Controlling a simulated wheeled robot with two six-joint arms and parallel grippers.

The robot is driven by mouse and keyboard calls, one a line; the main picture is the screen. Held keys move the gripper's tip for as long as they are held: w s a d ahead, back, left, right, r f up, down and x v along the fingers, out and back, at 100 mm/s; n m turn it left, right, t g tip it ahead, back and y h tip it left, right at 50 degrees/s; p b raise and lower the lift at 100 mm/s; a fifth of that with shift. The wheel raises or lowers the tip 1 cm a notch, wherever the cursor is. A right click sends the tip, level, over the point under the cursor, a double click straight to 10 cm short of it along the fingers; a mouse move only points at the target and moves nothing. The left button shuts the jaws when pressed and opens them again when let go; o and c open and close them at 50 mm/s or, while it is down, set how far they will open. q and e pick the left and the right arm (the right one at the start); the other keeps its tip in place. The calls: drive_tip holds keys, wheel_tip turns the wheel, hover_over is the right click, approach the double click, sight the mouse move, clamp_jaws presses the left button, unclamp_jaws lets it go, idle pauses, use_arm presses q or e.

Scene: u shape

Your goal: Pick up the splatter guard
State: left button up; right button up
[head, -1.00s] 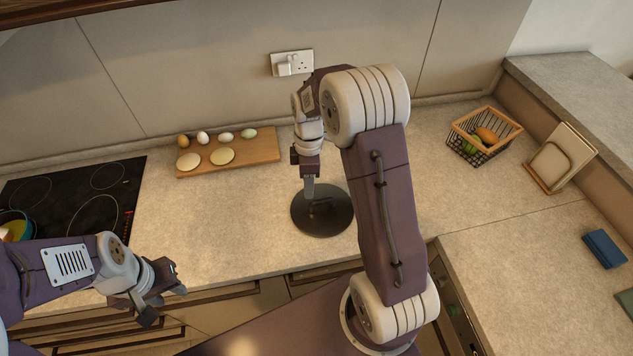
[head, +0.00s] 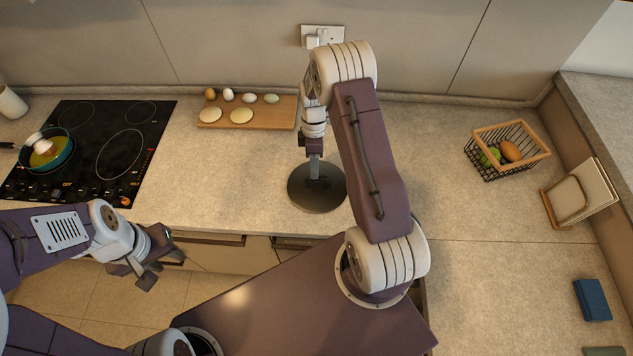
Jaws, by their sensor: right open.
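The splatter guard (head: 318,198) is a dark, round, flat disc on the pale counter (head: 230,185), near its front edge. My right gripper (head: 314,176) points down over the guard's middle, with its fingers open. They overlap the disc in the picture, and I cannot tell if they touch it. The middle of the guard is partly hidden behind the fingers. My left gripper (head: 162,268) is open and empty, in front of the counter's edge at the lower left.
A black hob (head: 88,165) with a teal pot (head: 63,158) is at the left. A wooden board (head: 270,117) with several eggs lies behind the guard. A wire basket (head: 487,165), a wooden rack (head: 553,210) and a blue block (head: 592,300) are at the right. Counter around the guard is clear.

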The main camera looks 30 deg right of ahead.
sight(318, 181)
drive_tip(key=shift+s+d+f, duration=0.3)
drive_tip(key=shift+s+f, duration=0.05)
drive_tip(key=shift+f, duration=0.25)
drive_tip(key=shift+f+p, duration=0.2)
drive_tip(key=shift+p, duration=0.1)
drive_tip(key=f, duration=0.1)
drive_tip(key=f+p, duration=0.2)
drive_tip(key=f, duration=0.1)
drive_tip(key=shift+s+a, duration=0.3)
drive_tip(key=shift+s, duration=0.05)
drive_tip(key=shift+d+f, duration=0.1)
drive_tip(key=shift+f, duration=0.2)
drive_tip(key=shift+s+d+f, duration=0.1)
drive_tip(key=shift+d, duration=0.05)
use_arm(q)
wheel_tip(318, 181, up, 3)
drive_tip(key=shift+s+d+r, duration=0.1)
drive_tip(key=shift+d, duration=0.05)
use_arm(e)
clamp_jaws()
